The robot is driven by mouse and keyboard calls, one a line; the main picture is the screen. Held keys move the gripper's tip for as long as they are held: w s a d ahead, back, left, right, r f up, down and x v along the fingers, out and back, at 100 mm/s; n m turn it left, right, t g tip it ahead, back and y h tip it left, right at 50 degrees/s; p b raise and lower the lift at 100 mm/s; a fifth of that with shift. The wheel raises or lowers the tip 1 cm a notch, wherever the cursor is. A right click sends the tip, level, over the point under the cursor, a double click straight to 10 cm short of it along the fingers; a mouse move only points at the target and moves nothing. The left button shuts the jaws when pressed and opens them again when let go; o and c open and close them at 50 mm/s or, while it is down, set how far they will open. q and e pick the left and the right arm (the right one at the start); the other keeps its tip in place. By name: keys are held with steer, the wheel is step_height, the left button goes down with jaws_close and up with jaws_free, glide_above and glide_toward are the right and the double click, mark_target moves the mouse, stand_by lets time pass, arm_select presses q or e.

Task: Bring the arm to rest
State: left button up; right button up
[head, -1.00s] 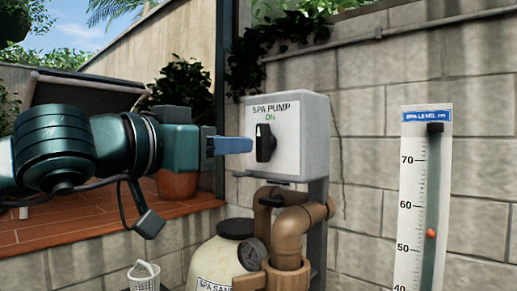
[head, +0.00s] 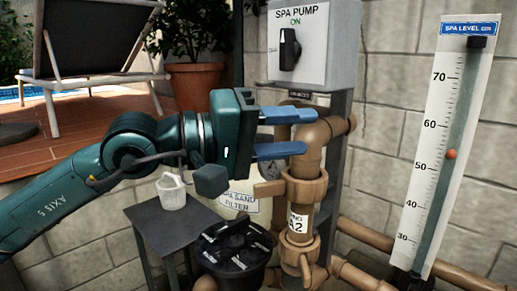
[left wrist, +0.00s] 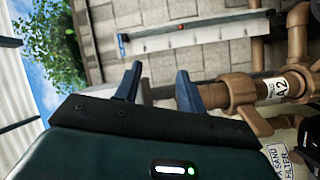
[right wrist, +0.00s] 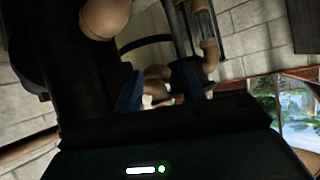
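My left arm (head: 160,145) reaches in from the left in the head view. Its gripper (head: 309,131) is open and empty, with two blue fingers apart in front of the brown pipes, below the spa pump box (head: 345,40). The left wrist view also shows its fingers (left wrist: 160,72) spread with nothing between them. The black knob (head: 290,48) on the box stands upright under the green word ON, clear of the gripper. My right gripper (right wrist: 162,82) shows only in the right wrist view, open, with its fingers apart; pipes show dimly beyond them.
Brown pipes with a valve (head: 303,190) stand right by the left fingers. A gauge (head: 268,168) is partly hidden behind them. A small table (head: 165,222) holds a white basket (head: 171,192). A black filter lid (head: 235,250) lies below. The spa level scale (head: 450,150) stands right.

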arm_select(q)
steer(key=w+a+f+m+t+y+p, duration=0.1)
steer(key=a+f+m+t+y, duration=0.25)
steer(key=f+m, duration=0.45)
steer(key=a+f+m+t+y+p, duration=0.1)
steer(key=a+f+m+t+y, duration=0.3)
steer(key=f, duration=0.7)
steer(key=w+a+f+m+t+y+p, duration=0.1)
steer(key=a+f+m+t, duration=0.4)
steer(key=f, duration=0.5)
steer(key=s+a+f+n+g+y, duration=0.2)
steer(key=s+a+f+n+g, duration=0.1)
steer(key=s+f+n, duration=0.4)
steer(key=s+a+f+n+g+y+p, duration=0.1)
steer(key=s+a+f+n+g+y, duration=0.2)
steer(key=s+f+n, duration=0.5)
step_height(320, 180, down, 5)
steer(key=shift+s+f+g, duration=0.1)
steer(key=shift+s+g, duration=0.4)
steer(key=shift+g, duration=0.05)
steer(key=shift+w+d, duration=0.1)
